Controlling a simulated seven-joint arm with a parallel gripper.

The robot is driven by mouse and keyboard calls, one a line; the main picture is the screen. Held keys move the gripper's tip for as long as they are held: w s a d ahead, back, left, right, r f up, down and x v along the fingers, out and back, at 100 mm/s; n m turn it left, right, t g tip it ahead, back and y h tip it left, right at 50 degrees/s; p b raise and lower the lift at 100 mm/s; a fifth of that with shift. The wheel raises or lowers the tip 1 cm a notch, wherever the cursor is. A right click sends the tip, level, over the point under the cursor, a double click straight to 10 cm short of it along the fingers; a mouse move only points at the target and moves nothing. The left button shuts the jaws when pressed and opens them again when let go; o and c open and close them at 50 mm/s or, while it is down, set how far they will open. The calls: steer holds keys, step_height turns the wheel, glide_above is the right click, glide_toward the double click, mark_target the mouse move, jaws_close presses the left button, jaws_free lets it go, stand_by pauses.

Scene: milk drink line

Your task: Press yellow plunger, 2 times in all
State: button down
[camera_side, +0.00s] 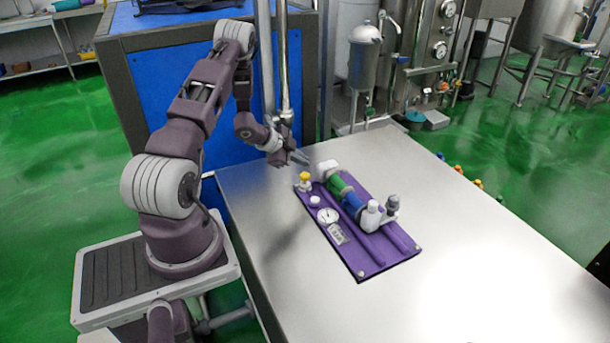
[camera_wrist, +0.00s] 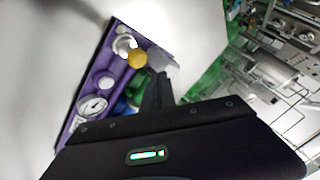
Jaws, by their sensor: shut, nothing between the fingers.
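The yellow plunger (camera_side: 305,176) stands at the far left corner of a purple board (camera_side: 372,262) on the steel table. It also shows in the wrist view (camera_wrist: 136,58), as a round yellow top just left of my fingertips. My gripper (camera_side: 303,160) is shut with nothing held. It hangs over the table near that corner, slightly above and behind the plunger in the side view. In the wrist view its dark fingers (camera_wrist: 158,80) appear apart from the yellow top. I cannot tell the exact height gap.
The board also carries a white knob (camera_side: 315,201), a round gauge (camera_side: 328,215), a label plate, green (camera_side: 340,188) and blue cylinders, a white-capped part (camera_side: 372,217) and a grey-topped part (camera_side: 392,203). The steel table (camera_side: 480,260) is clear to the right and front.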

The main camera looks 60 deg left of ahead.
mark_target(306, 174)
steer(key=shift+f, duration=0.95)
steer(key=shift+f, duration=0.15)
stand_by(1.2)
steer(key=shift+f, duration=0.3)
steer(key=shift+f, duration=1.05)
stand_by(0.9)
steer(key=shift+r, duration=1.5)
steer(key=shift+r, duration=2.5)
